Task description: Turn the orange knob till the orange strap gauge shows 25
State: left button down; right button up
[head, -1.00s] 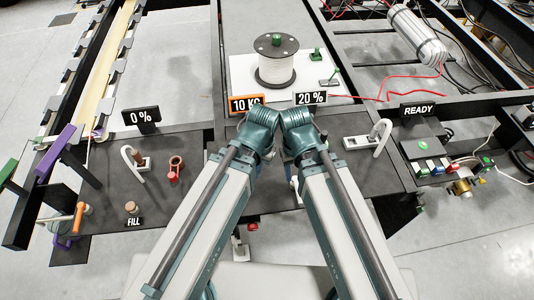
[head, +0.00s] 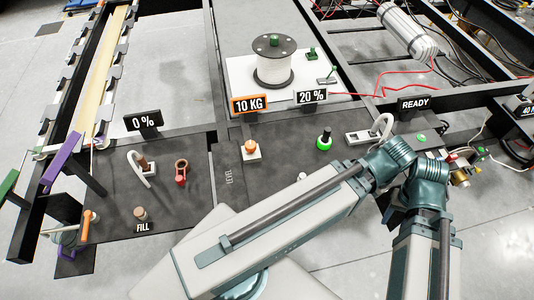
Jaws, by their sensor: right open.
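The orange knob (head: 250,147) stands on a small white base on the dark deck, left of centre, in clear view. Behind it is the orange-framed strap gauge (head: 249,104), which reads 10 KG. No gripper touches the knob. One of my arms crosses the lower right, bent at a teal joint well to the right of the knob. I can make out no gripper fingers on it. My other gripper does not show.
A spool (head: 274,62) stands behind. Deck around the orange knob is clear.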

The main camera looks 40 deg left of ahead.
aim_at(250, 146)
jog(key=u, duration=1.6)
jog(key=i+l+u, duration=0.15)
jog(key=j+z, duration=0.5)
jog(key=j, duration=0.2)
jog(key=l+u, duration=0.5)
jog(key=l, duration=0.3)
jog(key=k+l+u, duration=0.1)
jog(key=l+u, duration=0.4)
jog(key=l, duration=0.25)
